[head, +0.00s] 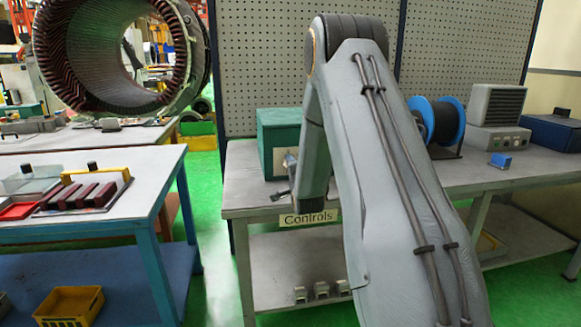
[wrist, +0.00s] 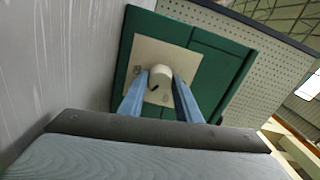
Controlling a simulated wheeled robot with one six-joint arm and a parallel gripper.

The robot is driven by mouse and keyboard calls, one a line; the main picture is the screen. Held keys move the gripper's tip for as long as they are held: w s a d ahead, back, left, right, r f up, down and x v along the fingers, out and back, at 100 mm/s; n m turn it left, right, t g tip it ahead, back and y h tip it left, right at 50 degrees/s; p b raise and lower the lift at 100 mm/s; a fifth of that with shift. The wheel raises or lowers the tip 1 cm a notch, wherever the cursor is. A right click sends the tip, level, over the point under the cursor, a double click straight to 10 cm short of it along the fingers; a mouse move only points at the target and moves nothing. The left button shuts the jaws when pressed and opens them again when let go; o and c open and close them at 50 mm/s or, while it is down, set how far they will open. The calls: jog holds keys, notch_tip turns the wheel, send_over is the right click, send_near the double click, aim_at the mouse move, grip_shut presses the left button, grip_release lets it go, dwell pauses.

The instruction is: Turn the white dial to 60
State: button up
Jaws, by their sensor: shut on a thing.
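The white dial (wrist: 161,76) sits on a cream plate on the green box (wrist: 222,75) in the wrist view. A small dark mark shows low on the dial's face; no numbers can be read. My gripper (wrist: 160,84) is shut on the dial, one blue-grey finger on each side of it. In the head view the green box (head: 283,138) stands on the bench above the "Controls" label, and my arm hides part of its right side. The dial itself cannot be made out there.
The bench (head: 240,188) carries a blue cable spool (head: 449,120), a grey unit (head: 497,105) and a small blue block (head: 500,160) to the right. A pegboard (head: 262,50) rises behind. A table with a red tray (head: 18,210) stands at left.

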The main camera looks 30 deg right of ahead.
jog(key=o, duration=1.1)
jog(key=shift+d, duration=0.1)
jog(key=shift+c, duration=0.2)
jog(key=shift+s, duration=0.1)
jog(key=b+v, duration=0.1)
jog(key=v, duration=0.6)
jog(key=shift+s, duration=0.35)
